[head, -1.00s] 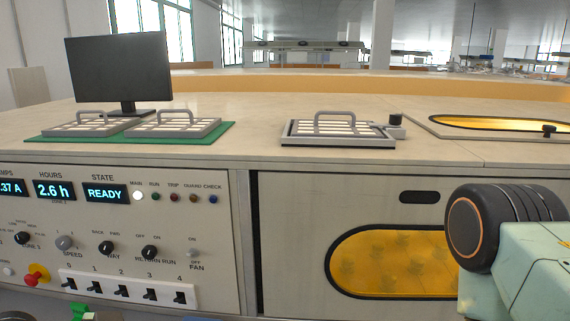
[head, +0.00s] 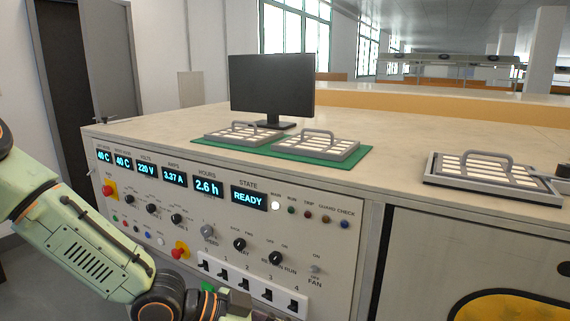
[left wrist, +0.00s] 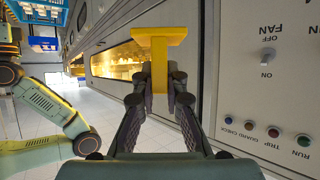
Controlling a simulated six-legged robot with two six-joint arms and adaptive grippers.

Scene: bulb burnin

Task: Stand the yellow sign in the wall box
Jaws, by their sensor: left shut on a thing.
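My left gripper (left wrist: 160,82) shows in the left wrist view, shut on the yellow sign (left wrist: 160,37). The sign looks like a T: a wide flat yellow bar beyond the fingertips, with a narrower part between the fingers. The sign is held in the air beside the machine's front panel, apart from it as far as I can tell. In the head view my left arm comes in from the left, but its gripper is below the picture. I cannot make out the wall box in either view. My right gripper is not seen.
The control panel (head: 222,222) with displays, knobs and switches faces me. On the bench top are a monitor (head: 272,88), a green mat (head: 357,155) with two handled racks, and another handled rack (head: 497,172). A dark doorway (head: 70,90) stands at the back left, with open floor before it.

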